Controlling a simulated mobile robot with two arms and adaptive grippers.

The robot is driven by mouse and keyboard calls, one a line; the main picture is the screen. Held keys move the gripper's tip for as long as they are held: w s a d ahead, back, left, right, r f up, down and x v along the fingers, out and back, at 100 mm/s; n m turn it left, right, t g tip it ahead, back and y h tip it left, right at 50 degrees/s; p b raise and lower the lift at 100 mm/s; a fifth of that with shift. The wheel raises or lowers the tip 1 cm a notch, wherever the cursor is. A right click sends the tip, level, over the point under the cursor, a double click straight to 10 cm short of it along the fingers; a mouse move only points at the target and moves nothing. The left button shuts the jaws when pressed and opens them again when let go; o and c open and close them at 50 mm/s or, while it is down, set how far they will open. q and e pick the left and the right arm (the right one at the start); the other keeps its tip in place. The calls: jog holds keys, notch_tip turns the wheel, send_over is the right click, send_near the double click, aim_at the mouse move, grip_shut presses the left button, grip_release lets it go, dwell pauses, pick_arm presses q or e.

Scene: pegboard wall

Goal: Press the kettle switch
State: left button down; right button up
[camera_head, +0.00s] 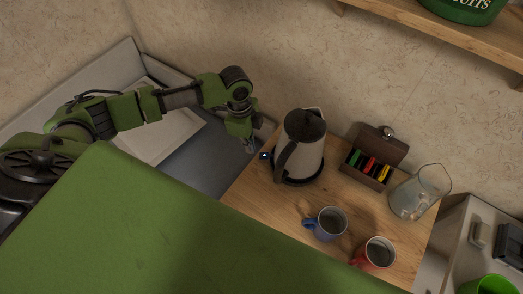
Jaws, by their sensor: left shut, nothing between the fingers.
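The kettle (307,155) stands upright on its dark base on the wooden table, with a black lid and a black handle towards the lower left. A small dark switch with a blue spot (264,156) shows at the left edge of the kettle's base. My left gripper (252,148) is shut and empty, pointing down just left of the switch. Whether its fingertips touch the switch cannot be told. My right gripper is not in view.
On the wooden table (262,197) stand a blue mug (328,223), a red mug (378,253), an open box of coloured packets (372,160) and a glass jug (410,200). A shelf (440,35) hangs above. A grey tray area lies left.

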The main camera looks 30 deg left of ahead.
pick_arm(q)
notch_tip(320, 180, up, 12)
jog(key=a, duration=0.1)
dwell(0.5)
jog(key=shift+s+a+f, duration=0.1)
jog(key=shift+s, duration=0.05)
dwell(0.3)
